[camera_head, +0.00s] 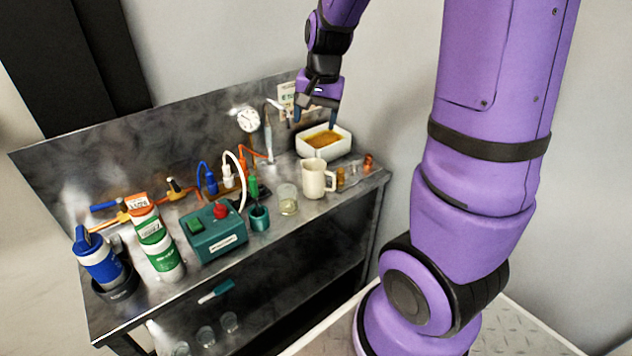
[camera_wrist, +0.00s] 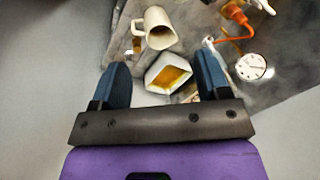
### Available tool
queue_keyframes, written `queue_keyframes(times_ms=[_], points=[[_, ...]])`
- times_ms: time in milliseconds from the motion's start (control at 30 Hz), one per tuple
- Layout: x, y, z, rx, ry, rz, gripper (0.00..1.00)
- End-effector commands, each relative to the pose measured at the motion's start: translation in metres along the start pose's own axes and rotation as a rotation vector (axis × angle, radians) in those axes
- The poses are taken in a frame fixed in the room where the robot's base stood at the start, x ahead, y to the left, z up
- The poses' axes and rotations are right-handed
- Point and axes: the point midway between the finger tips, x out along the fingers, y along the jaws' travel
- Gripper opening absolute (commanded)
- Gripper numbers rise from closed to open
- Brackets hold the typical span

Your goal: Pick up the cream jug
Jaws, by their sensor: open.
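The cream jug (camera_head: 316,178) stands upright on the metal bench near its right end, with its handle toward the right. It also shows in the wrist view (camera_wrist: 158,28), at the top, with its open mouth visible. My gripper (camera_head: 318,112) is open and empty above the back right of the bench. In the wrist view its two blue fingers (camera_wrist: 162,80) are spread apart, and the jug lies beyond their tips. The gripper is apart from the jug, behind and above it in the head view.
A white tray with amber liquid (camera_head: 346,150) sits behind the jug, below my gripper. A glass beaker (camera_head: 287,198) stands left of the jug, small brass fittings (camera_head: 341,178) to its right. A dial gauge (camera_head: 248,119) and cables are behind. A teal box (camera_head: 214,234) stands further left.

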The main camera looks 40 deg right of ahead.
Motion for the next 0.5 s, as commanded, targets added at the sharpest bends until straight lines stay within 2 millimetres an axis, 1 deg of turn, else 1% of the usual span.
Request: queue_keyframes(times_ms=[33, 200, 300, 400, 500], points=[[0.016, 0.004, -0.011, 0.046, -0.012, 0.02, 0.69], [0.064, 0.021, -0.041, 0.192, -0.034, 0.077, 0.69], [0.089, 0.033, -0.055, 0.267, -0.039, 0.109, 0.69], [0.109, 0.043, -0.065, 0.322, -0.041, 0.136, 0.69], [0.121, 0.05, -0.07, 0.357, -0.041, 0.153, 0.69]])
